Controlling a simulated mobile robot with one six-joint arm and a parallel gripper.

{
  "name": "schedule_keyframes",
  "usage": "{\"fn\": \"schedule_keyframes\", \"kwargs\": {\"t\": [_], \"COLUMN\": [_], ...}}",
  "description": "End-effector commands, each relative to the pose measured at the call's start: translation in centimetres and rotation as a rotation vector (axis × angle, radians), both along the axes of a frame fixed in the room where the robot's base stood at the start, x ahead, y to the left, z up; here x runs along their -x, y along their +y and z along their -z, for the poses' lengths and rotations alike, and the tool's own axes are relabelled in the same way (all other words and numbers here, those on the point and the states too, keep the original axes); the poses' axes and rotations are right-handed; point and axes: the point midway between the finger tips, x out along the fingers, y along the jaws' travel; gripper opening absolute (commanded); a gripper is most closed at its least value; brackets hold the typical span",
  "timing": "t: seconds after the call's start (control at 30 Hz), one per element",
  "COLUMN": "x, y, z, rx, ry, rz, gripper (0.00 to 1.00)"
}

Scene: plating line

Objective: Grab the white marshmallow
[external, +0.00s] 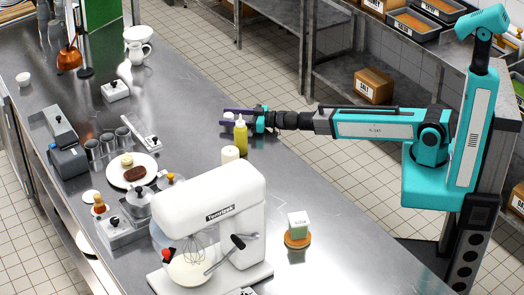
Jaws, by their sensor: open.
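My gripper (235,115) is open, low over the steel counter, its dark purple fingers pointing left. A small white thing (228,117), perhaps the white marshmallow, shows between or just behind the fingers; I cannot tell whether they touch it. A cream-white cylinder (230,154) stands nearer the camera, beside the bottle.
A white stand mixer (225,215) stands on the near counter. A plate (146,164) with brown food, metal cups (108,143) and containers line the left side. The counter (190,95) left of my gripper is clear.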

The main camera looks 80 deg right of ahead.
Motion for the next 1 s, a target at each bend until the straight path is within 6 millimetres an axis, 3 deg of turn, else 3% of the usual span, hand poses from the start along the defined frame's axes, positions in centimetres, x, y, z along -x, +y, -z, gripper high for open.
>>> {"fn": "schedule_keyframes", "kwargs": {"t": [0.67, 0.87, 1.0], "x": [-0.46, -0.46, -0.46], "y": [0.02, 0.02, 0.02], "z": [0.03, 0.03, 0.04], "rx": [0.000, 0.000, 0.000], "ry": [0.000, 0.000, 0.000], "rz": [0.000, 0.000, 0.000], "gripper": [0.53, 0.24, 0.24]}}
